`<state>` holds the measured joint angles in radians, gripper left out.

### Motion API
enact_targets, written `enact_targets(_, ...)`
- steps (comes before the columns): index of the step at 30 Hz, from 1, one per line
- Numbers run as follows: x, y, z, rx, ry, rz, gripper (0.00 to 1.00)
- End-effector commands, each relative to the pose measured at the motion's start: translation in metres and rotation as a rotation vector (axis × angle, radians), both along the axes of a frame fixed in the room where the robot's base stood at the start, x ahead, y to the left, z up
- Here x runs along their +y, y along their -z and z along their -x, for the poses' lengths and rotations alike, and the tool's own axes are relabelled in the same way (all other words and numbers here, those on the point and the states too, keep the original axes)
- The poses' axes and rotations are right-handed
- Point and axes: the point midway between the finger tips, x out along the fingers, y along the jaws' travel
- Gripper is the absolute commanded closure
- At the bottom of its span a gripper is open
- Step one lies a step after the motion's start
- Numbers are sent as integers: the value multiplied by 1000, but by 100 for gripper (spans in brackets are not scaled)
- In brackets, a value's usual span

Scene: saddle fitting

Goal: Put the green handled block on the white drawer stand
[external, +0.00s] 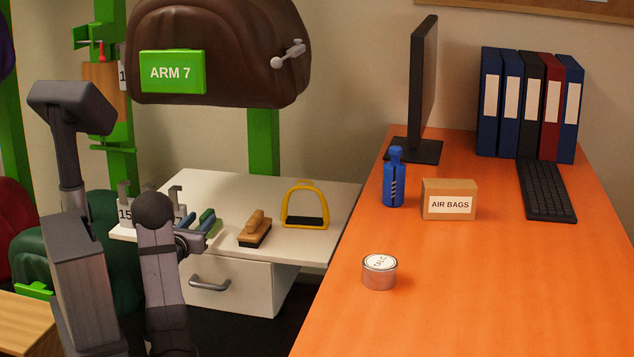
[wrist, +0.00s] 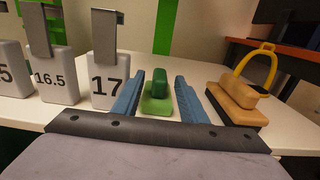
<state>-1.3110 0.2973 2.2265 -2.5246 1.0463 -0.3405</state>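The green handled block (wrist: 157,105) sits upright on top of the white drawer stand (wrist: 221,130) in the wrist view. It has a lighter green base and a dark green grip. The blue fingers of my gripper (wrist: 157,84) stand open on either side of it, with a small gap at each side. In the external view my gripper (external: 208,222) is low over the left front of the white drawer stand (external: 325,191). There the fingers hide most of the block, and only a little green shows by them.
Numbered white blocks with metal hooks, one marked 17 (wrist: 105,75), stand close on the left. A wooden-handled brush (external: 255,229) and a yellow stirrup (external: 304,205) are to the right on the stand. The orange desk (external: 480,290) lies further right.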

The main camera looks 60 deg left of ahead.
Motion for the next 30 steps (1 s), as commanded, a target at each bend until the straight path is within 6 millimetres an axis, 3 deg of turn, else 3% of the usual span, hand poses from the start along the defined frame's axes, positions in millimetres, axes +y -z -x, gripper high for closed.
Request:
enact_targets(6, -28, -2, 29, -1, -3, 1, 61)
enact_targets(12, -45, -1, 46, -1, -1, 0, 61)
enact_targets(30, -53, 0, 52, -1, 1, 0, 61)
